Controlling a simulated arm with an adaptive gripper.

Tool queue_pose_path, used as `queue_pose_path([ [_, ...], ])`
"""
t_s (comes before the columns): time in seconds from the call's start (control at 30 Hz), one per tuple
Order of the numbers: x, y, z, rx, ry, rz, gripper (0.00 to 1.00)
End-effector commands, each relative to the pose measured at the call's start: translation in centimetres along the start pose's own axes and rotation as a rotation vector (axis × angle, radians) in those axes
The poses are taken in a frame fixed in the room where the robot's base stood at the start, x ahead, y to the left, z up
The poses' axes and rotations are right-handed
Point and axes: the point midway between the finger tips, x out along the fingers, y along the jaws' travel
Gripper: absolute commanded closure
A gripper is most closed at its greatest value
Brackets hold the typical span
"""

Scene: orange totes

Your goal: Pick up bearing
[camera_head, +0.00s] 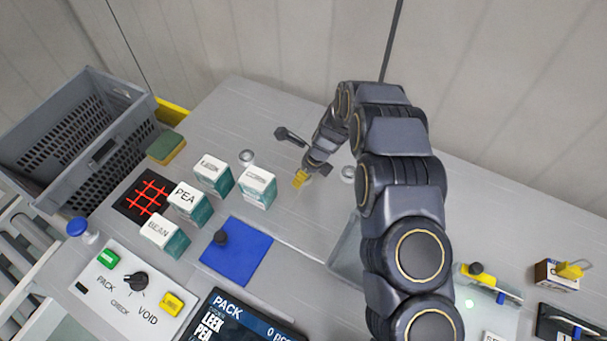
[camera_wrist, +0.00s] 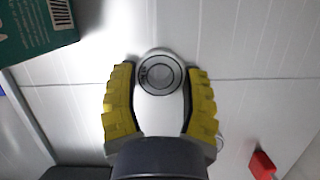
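A round silver piece with a dark ring on its face, which looks like the bearing (camera_wrist: 160,74), sits between my fingers in the wrist view. My gripper (camera_wrist: 159,90) has yellow fingers standing apart, one on each side of it. The fingers look very close to its sides; contact is not clear. In the head view my gripper (camera_head: 300,179) is low over the grey table, right of the white and teal boxes. The piece between the fingers cannot be made out there.
A white-teal box (camera_head: 257,187) stands left of my gripper. Small metallic round pieces lie at the back (camera_head: 246,157) and right (camera_head: 348,173). A black-handled item (camera_head: 291,136) lies behind. A blue mat (camera_head: 237,251) is in front. A red block (camera_wrist: 262,165) shows in the wrist view.

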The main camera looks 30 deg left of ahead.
Motion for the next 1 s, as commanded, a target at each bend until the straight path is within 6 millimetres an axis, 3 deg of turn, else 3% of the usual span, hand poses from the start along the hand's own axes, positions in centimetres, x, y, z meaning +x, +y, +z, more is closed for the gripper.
queue_pose_path([
  [0.57,-0.6,0.0,0.2,-0.001,0.0,-0.001,0.86],
  [0.73,-3.0,-0.1,0.9,-0.001,-0.001,-0.005,0.86],
  [1.0,-8.8,2.9,-0.5,0.0,-0.001,-0.001,0.86],
])
